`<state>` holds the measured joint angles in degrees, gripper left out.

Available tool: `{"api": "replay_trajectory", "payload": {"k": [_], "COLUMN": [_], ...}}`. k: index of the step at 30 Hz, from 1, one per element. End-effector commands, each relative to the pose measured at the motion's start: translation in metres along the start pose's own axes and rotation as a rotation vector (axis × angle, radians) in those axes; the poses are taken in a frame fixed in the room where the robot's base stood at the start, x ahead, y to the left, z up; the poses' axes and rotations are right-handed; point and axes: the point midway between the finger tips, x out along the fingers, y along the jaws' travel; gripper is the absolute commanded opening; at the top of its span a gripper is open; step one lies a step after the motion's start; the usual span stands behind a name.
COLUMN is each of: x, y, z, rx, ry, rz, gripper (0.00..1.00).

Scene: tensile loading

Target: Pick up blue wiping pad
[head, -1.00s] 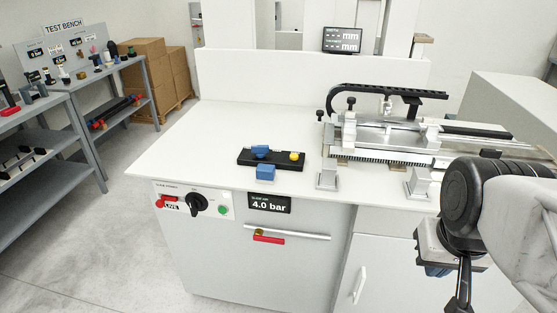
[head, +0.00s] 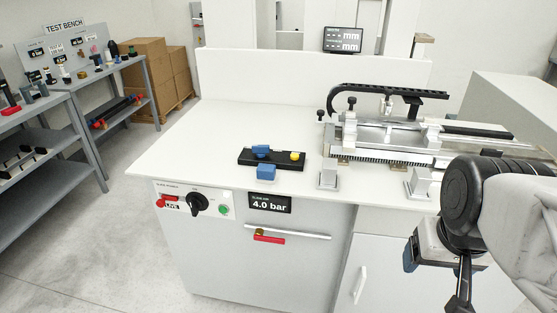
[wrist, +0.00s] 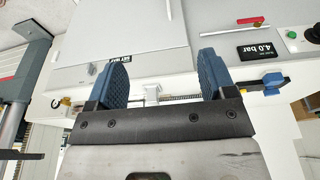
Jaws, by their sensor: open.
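A small blue block (head: 266,173), which looks like the wiping pad, sits on the white bench top near its front edge. It is just in front of a black holder (head: 290,165). A second blue piece (head: 260,151) and a yellow knob (head: 295,156) are on the holder. Blue also shows by the holder at the right of the wrist view, but I cannot separate the pieces there. My gripper (wrist: 163,75) is open and empty, with two blue ribbed fingers. In the head view it is low at the right, in front of the bench and well apart from the block.
A rail fixture (head: 390,140) with a black cable chain stands right of the holder. A grey post block (head: 328,174) is near the front edge. The bench top's left side is clear.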

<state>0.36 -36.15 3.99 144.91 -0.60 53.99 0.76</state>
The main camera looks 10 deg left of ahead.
Motion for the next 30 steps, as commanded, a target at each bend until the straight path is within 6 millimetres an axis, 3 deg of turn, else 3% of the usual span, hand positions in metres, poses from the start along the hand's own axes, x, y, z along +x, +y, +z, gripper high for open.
{"api": "replay_trajectory", "payload": {"k": [8,14,30], "x": [-0.002,-0.003,0.020], "y": [-0.011,-0.031,-0.117], "z": [-0.030,-0.074,-0.200], "rx": [-0.098,-0.248,-0.708], "ry": [-0.016,-0.038,-0.093], "rz": [-0.008,-0.021,-0.068], "gripper": [0.77,0.77,0.77]}}
